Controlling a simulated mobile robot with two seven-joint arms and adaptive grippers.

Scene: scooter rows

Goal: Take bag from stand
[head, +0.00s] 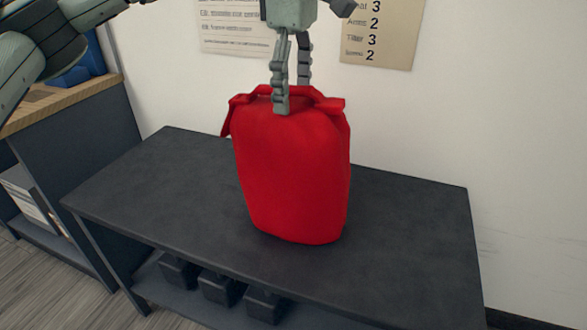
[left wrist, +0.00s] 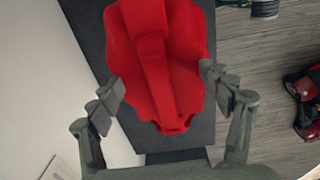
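A red bag (head: 292,180) stands upright on the dark stand (head: 420,215), a low table with a lower shelf. A strap or handle (head: 315,97) runs across its top. My left gripper (head: 292,96) points down at the bag's top, one finger in front of the strap and the other behind it. In the left wrist view the red bag (left wrist: 158,60) shows from above, with its strap between the widely parted fingers of the left gripper (left wrist: 162,86). The gripper is open. My right gripper is not in view.
Several dark blocks (head: 221,288) sit on the stand's lower shelf. A dark cabinet with a wooden top (head: 62,103) stands at the left, with a blue object (head: 92,62) on it. Posters (head: 378,32) hang on the wall behind. A red scooter-like object (left wrist: 303,85) shows at the right.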

